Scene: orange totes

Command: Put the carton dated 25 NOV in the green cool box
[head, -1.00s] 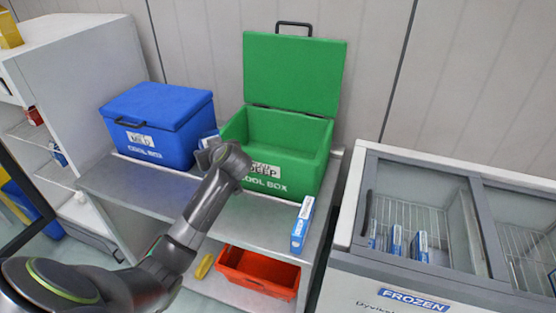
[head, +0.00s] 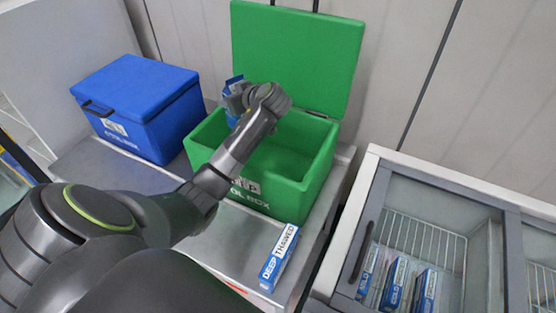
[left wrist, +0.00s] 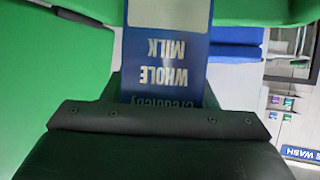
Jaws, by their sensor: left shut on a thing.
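My left gripper (head: 238,102) is shut on a blue and white carton (head: 234,84). In the left wrist view the carton (left wrist: 167,50) reads "WHOLE MILK" upside down; I see no readable date. The green cool box (head: 322,178) stands on the metal counter with its lid (head: 297,55) raised. The gripper and carton are at the back left of the box opening, apparently above its rim. My forearm crosses in front of the box and hides part of its front and label. The right gripper is not in view.
A closed blue cool box (head: 135,95) stands left of the green one. A glass-topped freezer (head: 362,185) holding several blue cartons (head: 396,283) stands at the right.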

